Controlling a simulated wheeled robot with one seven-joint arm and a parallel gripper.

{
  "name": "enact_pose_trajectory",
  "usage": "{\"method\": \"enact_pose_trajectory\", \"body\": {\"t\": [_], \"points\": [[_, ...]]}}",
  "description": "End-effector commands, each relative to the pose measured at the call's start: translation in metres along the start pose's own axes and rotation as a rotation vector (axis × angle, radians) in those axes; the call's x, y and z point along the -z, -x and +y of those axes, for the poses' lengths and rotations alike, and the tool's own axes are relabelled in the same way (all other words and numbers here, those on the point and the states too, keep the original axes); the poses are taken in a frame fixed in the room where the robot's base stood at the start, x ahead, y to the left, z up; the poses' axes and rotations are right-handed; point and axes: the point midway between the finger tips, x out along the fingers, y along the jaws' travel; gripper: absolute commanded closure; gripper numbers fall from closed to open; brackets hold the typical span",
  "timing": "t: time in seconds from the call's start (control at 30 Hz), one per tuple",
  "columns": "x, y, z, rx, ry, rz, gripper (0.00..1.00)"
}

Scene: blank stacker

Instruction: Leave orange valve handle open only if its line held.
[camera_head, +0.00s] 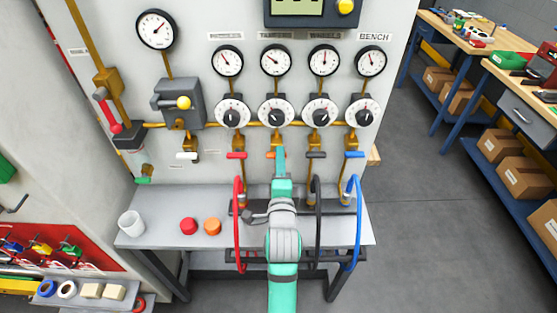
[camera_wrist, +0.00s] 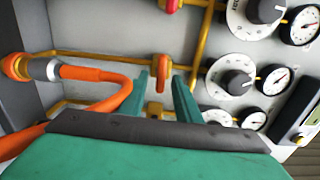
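The orange valve handle (camera_head: 271,153) is on the panel in the head view, second in the row of coloured handles and partly hidden by my arm. In the wrist view an orange handle (camera_wrist: 160,82) sits on its brass pipe beyond and between my fingertips. My gripper (camera_wrist: 163,88) is open, its two teal fingers apart, facing the panel; I cannot tell if they touch the handle. An orange hose (camera_wrist: 95,74) curves from the left in the wrist view. The gauge (camera_head: 275,60) above the orange line has a slanted needle; its reading is too small to tell.
A red handle (camera_head: 236,155), a black handle (camera_head: 316,155) and a blue handle (camera_head: 353,155) flank it, with hoses hanging below. The grey bench (camera_head: 160,233) carries a white cup (camera_head: 131,223), a red cap (camera_head: 188,226) and an orange cap (camera_head: 212,226). Open floor lies right.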

Motion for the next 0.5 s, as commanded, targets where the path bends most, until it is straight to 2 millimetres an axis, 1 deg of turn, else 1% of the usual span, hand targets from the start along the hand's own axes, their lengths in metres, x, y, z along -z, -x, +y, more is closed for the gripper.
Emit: {"method": "enact_pose_trajectory", "body": {"t": [0.13, 0.3, 0.5], "points": [[0.004, 0.019, 0.001, -0.002, 0.0, 0.006, 0.7], [0.0, 0.05, 0.002, -0.003, 0.0, 0.0, 0.7], [-0.004, 0.081, 0.002, -0.003, 0.0, -0.006, 0.7]]}}
